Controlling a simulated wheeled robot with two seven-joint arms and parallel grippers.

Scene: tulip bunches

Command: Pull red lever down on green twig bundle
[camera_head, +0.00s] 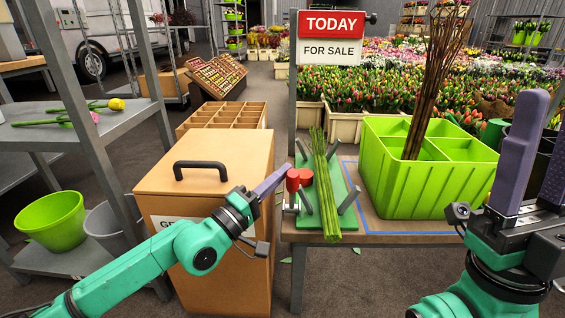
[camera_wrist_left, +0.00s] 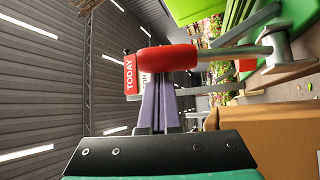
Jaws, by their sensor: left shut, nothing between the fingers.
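The green twig bundle (camera_head: 324,190) lies lengthwise on a green board (camera_head: 348,203) between grey upright prongs. The red lever (camera_head: 293,181) has a red grip at the board's left edge, with a second red round part (camera_head: 306,177) just right of it. In the left wrist view the red lever grip (camera_wrist_left: 166,57) lies across the view just beyond my fingertips, on a grey rod. My left gripper (camera_head: 286,169) is shut and empty, its purple fingertips close to the red grip; I cannot tell if they touch. My right gripper (camera_head: 541,105) points up at the right, fingers apart and empty.
A lime-green crate (camera_head: 427,190) with brown twigs (camera_head: 430,85) stands right of the board on the table. A brown box (camera_head: 209,170) with a black handle is left of the table. A sign (camera_head: 331,38) stands behind. Green and grey buckets sit at the left.

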